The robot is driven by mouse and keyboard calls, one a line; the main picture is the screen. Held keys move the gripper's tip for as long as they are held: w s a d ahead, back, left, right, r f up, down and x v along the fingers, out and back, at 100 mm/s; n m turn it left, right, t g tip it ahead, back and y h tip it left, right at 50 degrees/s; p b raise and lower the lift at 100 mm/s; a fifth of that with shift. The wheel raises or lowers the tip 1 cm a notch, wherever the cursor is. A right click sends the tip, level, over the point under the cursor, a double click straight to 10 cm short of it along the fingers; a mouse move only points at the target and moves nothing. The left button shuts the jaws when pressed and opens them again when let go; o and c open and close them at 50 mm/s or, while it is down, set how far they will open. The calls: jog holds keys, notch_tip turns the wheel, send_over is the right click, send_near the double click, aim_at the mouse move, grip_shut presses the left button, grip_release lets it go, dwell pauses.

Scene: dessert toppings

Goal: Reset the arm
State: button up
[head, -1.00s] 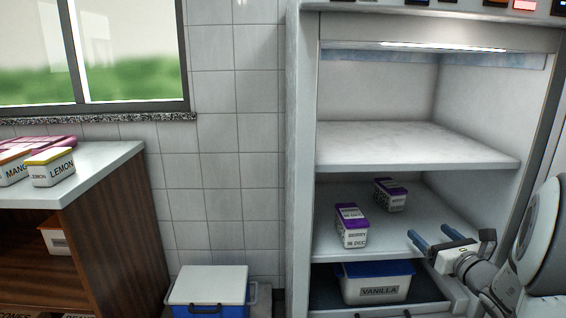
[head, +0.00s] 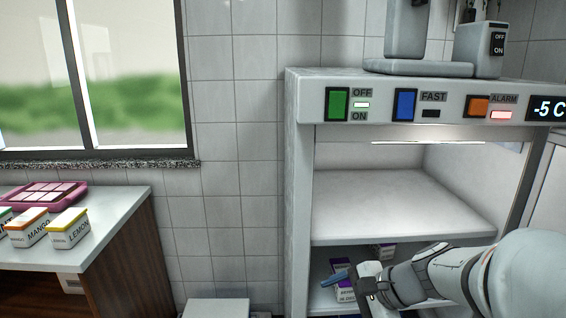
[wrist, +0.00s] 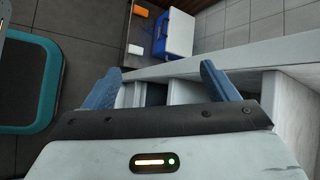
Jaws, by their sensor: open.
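My gripper (head: 369,287) is at the lower right in the head view, in front of the freezer's (head: 298,200) lower shelf. Its blue fingers show spread apart in the wrist view (wrist: 160,84), with nothing between them. My arm reaches in from the right edge. Two purple-lidded tubs stand on the lower shelf: the nearer tub (head: 345,294) is partly hidden by my gripper, and the farther tub (head: 384,251) is partly hidden by my arm. The upper shelf (head: 400,205) is empty.
A counter (head: 112,226) at the left holds a pink tray (head: 75,192) and several labelled tubs, among them LEMON (head: 68,231) and MANGO (head: 32,232). A lidded cooler (head: 216,308) stands on the floor. The freezer panel shows a lit red alarm light (head: 501,115) and -5 C.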

jog(key=s+d+r+n+g+h+p, duration=0.1)
jog(key=s+d+r+n+h+p, duration=0.3)
jog(key=s+r+n+h+p, duration=0.4)
notch_tip(320, 180, up, 6)
jog(key=s+n+p, duration=0.2)
jog(key=n+p, duration=0.3)
